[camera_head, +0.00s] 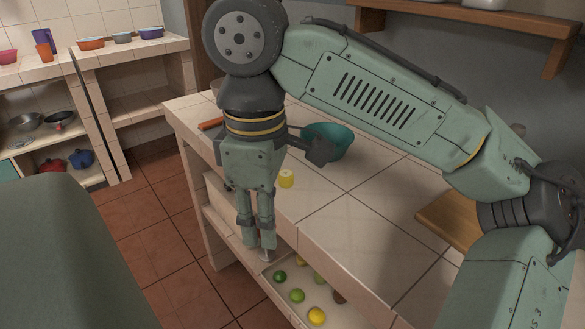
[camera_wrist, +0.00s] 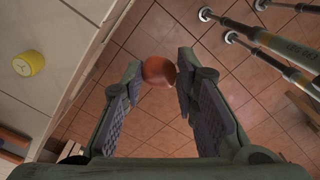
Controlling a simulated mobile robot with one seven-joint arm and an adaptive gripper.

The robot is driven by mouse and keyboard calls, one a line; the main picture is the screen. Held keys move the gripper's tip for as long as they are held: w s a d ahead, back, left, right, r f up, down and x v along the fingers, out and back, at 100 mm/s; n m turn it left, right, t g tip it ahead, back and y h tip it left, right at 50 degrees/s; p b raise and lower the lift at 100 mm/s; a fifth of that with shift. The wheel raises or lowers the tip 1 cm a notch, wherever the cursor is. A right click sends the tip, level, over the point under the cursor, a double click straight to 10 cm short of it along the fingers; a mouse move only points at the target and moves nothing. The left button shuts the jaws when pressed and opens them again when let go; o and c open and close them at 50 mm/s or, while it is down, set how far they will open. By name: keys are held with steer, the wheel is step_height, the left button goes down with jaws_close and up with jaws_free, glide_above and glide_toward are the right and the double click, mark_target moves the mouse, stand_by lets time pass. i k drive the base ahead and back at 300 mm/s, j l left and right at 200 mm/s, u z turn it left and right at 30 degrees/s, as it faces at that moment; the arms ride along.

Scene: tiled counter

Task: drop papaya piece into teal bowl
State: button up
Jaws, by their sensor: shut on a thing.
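The teal bowl (camera_head: 345,143) stands upright on the tiled counter, behind my gripper and partly hidden by it. My gripper (camera_head: 258,250) points down beside the counter's front edge, lower than the counter top. In the wrist view my gripper (camera_wrist: 157,84) is shut on a rounded orange-red piece (camera_wrist: 158,71), which I take to be the papaya piece. It sits between the fingertips with floor tiles below. In the head view the fingers hide the piece, and I cannot make it out there. The bowl is not in the wrist view.
A small yellow cylinder (camera_head: 286,180) stands near the counter edge; it also shows in the wrist view (camera_wrist: 28,63). A wooden board (camera_head: 445,222) lies at the right. The counter's middle is clear.

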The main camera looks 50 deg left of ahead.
mark_target(338, 158)
steer(key=i+j+z, duration=0.2)
steer(key=j, duration=0.4)
steer(key=j+z, duration=0.2)
steer(key=j, duration=0.35)
steer(key=i+j+z, duration=0.2)
steer(key=j, duration=0.45)
steer(key=k, duration=0.1)
